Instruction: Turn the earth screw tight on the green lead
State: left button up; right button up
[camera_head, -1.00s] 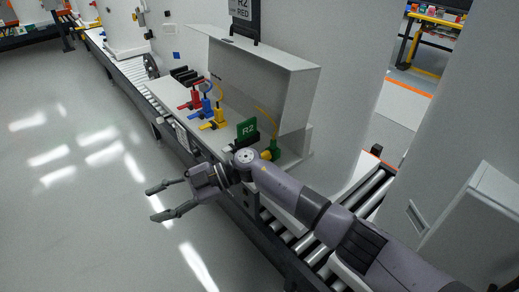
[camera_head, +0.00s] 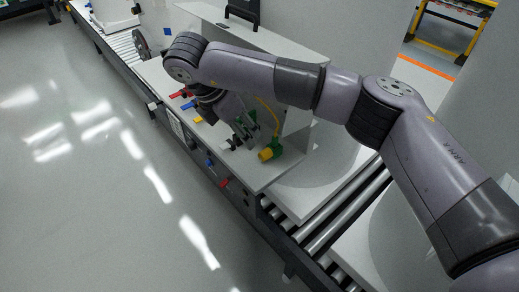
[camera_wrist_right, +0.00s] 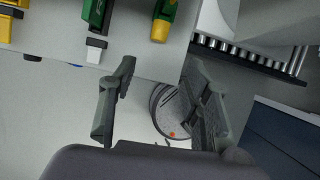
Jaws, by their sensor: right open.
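The earth screw is a green fitting with a yellow knob (camera_head: 267,154), on the right end of the white shelf. In the right wrist view the yellow knob (camera_wrist_right: 160,30) points down at the top, past the fingertips and apart from them. A yellow lead (camera_head: 268,112) rises from the fitting in the head view. My right gripper (camera_head: 245,130) is open and empty, just left of the earth screw; its two fingers stand wide apart in the right wrist view (camera_wrist_right: 158,75). My forearm hides part of the shelf. My left gripper is not in view.
Red (camera_head: 181,94), blue (camera_head: 190,104) and yellow fittings stand left along the white shelf (camera_head: 262,179). A green piece with a pale end (camera_wrist_right: 96,45) is left of the knob in the wrist view. A roller conveyor (camera_head: 325,232) runs below right. The floor at left is clear.

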aim_at(260, 155)
jog(key=p+x, duration=0.3)
jog(key=x, duration=0.8)
jog(key=shift+w+d+f+p, duration=0.1)
jog(key=shift+w+d+p, duration=0.05)
jog(key=shift+p, duration=0.25)
jog(key=shift+w+d+f, duration=0.15)
jog(key=shift+d+f, duration=0.05)
jog(key=shift+f, duration=0.25)
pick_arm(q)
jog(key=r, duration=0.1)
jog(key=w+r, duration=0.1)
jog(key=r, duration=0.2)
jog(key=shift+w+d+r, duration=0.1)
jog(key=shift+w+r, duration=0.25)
pick_arm(e)
grip_shut()
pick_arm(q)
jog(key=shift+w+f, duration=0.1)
